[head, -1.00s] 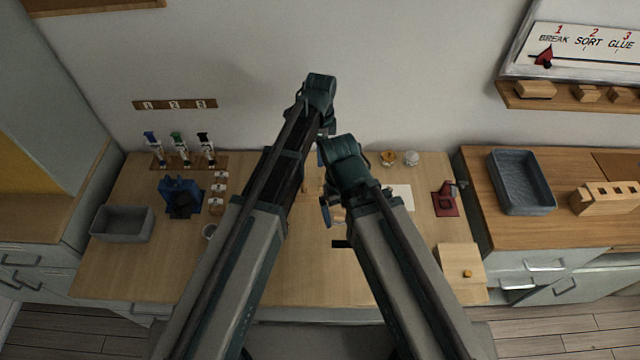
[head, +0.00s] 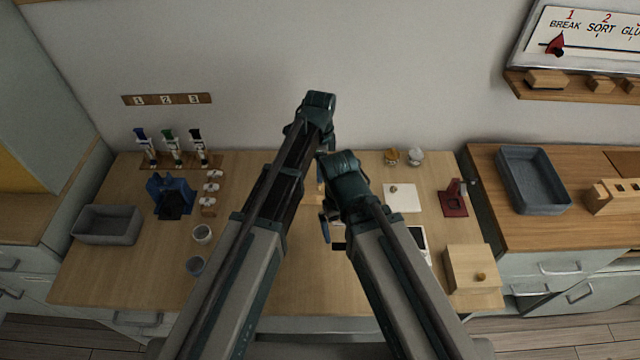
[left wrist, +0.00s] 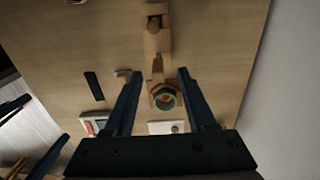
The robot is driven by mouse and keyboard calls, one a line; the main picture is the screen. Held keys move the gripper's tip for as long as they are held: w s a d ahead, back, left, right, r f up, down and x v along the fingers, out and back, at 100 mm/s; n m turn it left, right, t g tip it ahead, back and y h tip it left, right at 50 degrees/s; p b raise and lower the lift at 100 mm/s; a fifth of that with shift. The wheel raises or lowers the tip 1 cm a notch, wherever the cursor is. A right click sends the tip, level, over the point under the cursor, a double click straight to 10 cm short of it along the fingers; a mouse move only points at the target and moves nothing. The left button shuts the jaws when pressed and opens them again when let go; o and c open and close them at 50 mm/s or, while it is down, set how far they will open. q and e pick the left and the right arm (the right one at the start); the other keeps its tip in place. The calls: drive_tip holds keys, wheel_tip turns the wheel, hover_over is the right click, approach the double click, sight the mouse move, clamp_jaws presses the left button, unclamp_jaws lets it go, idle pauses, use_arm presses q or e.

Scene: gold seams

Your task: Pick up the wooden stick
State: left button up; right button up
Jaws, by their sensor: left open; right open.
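I cannot clearly pick out a separate wooden stick. In the left wrist view, a wooden piece with a narrow shaft (left wrist: 157,66) lies or stands in the middle of the table, with a green-ringed round part (left wrist: 165,97) at its lower end. My left gripper (left wrist: 157,74) is open, its two dark blue fingers showing on either side of this wooden piece, with nothing visibly held. In the head view, my arms hide most of that spot. My right gripper (head: 324,226) is open beside it, low over the table and partly hidden by its own arm.
On the right are a white pad (head: 402,197), a red stand (head: 453,198) and a wooden box (head: 472,268). A dark tray (head: 533,180) stands on the right-hand counter.

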sight(320, 186)
use_arm(q)
wheel_tip(320, 186, down, 4)
drive_tip(key=b, duration=0.3)
drive_tip(key=shift+s, duration=0.1)
drive_tip(key=shift+r, duration=0.1)
drive_tip(key=shift+c, duration=0.3)
clamp_jaws()
